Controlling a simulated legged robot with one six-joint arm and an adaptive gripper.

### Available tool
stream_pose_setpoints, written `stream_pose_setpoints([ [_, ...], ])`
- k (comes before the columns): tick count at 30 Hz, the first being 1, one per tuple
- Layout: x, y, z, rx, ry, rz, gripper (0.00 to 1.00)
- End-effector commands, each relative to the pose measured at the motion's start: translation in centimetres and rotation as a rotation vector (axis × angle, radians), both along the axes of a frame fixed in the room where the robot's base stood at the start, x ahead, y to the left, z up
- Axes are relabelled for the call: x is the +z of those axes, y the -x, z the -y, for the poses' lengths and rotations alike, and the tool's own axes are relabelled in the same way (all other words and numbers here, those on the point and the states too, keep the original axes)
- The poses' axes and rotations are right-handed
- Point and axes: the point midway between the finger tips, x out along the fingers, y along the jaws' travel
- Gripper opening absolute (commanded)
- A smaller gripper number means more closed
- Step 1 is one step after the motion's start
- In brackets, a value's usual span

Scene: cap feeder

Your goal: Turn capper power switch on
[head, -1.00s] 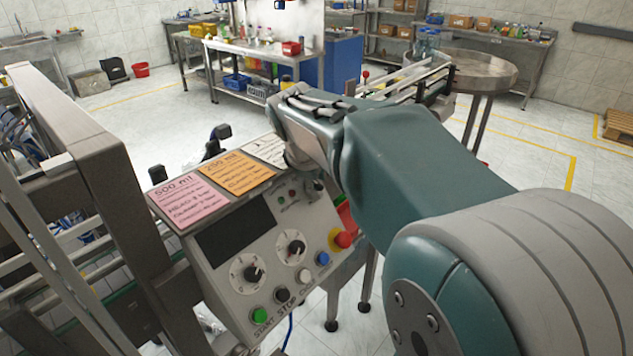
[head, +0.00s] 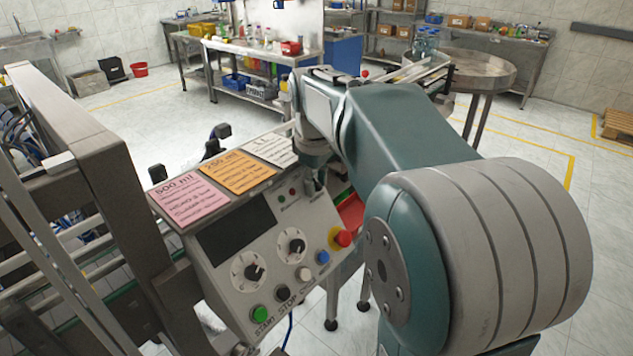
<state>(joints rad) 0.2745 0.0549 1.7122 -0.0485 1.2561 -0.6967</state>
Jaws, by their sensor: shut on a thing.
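The capper control panel (head: 235,290) is a grey tilted box with a dark display, two dials and a row of coloured buttons. My gripper (head: 313,186) is at the panel's upper right corner, pointing down onto it, below my wrist. Its fingers are small and dark here and look closed on the power switch, which they mostly hide. Small indicator lights (head: 281,197) sit just left of the fingers. Which way the switch is set cannot be seen.
A red emergency stop (head: 342,238) on a yellow base sits below my gripper. Pink (head: 187,199), orange (head: 237,171) and white (head: 272,149) note cards lie along the panel's top. A metal machine frame (head: 85,165) stands at left. Open floor lies at right.

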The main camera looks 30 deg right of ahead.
Motion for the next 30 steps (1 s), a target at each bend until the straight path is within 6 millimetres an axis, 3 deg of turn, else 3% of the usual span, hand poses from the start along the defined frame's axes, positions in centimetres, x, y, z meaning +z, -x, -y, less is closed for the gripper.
stream_pose_setpoints([
  [15, 0.3, -0.36, 0.33, -0.267, -0.353, -0.113, 0.0],
  [30, 0.33, -0.4, 0.36, -0.384, -0.512, -0.17, 0.0],
])
